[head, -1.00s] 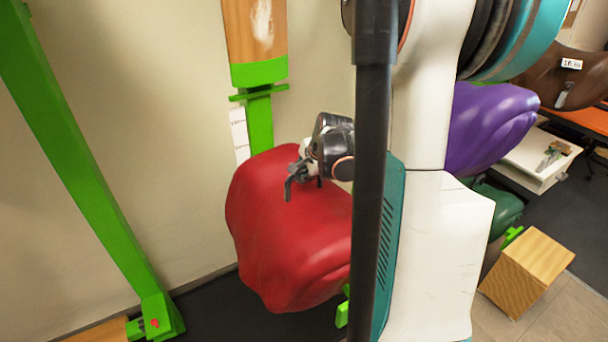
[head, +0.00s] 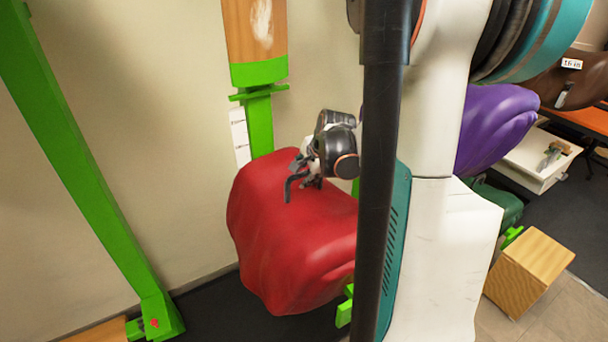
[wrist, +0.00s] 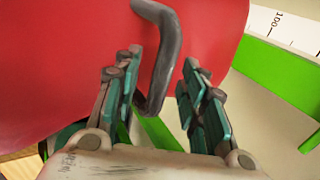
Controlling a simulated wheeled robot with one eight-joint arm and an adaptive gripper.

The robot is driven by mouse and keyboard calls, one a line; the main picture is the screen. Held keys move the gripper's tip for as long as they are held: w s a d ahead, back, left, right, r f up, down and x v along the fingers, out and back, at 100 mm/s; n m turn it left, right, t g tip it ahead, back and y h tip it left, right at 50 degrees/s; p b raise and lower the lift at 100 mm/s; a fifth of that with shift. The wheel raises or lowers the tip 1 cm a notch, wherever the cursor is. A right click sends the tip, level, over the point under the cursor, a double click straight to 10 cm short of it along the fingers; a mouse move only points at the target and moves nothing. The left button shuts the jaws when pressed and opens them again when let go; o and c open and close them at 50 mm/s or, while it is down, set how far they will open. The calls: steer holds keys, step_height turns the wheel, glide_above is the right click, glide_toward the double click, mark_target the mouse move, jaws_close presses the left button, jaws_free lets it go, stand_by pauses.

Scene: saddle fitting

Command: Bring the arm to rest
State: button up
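My gripper (head: 303,178) is over the top of a red rounded form (head: 300,240), at the end of my arm. In the wrist view its teal-and-grey fingers (wrist: 160,62) are spread, with a clear gap between them. A grey bent bar (wrist: 165,50) shows between the fingers against the red surface (wrist: 60,50). Its lower end is inside the gap and appears apart from both fingers. In the head view a dark hook shape (head: 289,187) shows at the gripper; I cannot tell how the bar is fixed. My arm's column hides the red form's right side.
A green post (head: 80,170) leans at the left; another green post (head: 260,125) stands behind the red form. At the right are a purple form (head: 495,125), a brown saddle (head: 580,85) with a "16 in" label, a wooden block (head: 530,270) and a white drawer (head: 535,165).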

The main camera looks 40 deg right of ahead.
steer(key=v, duration=0.6)
steer(key=shift+r, duration=0.15)
